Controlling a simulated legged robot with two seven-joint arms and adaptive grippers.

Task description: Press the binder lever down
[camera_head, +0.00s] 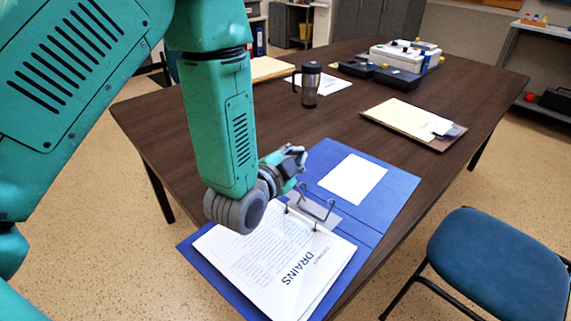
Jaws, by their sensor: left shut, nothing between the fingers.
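A blue binder (393,193) lies open on the dark brown table (348,128), near its front edge. Its left half carries a stack of printed pages (262,248) with the word DRAINS. A white sheet lies on the inside of its far cover. The metal ring mechanism (318,207) sits along the middle, with curved rings standing up. My left gripper (297,160) is shut and empty, just above the far end of the ring mechanism. Whether it touches the binder I cannot tell. My right gripper is not in view.
A travel mug (310,86) stands behind the binder. Folders with papers (412,119) lie to the right. A white device and black boxes (396,78) are at the back. A blue chair (497,262) stands at the right front. The table between mug and folders is clear.

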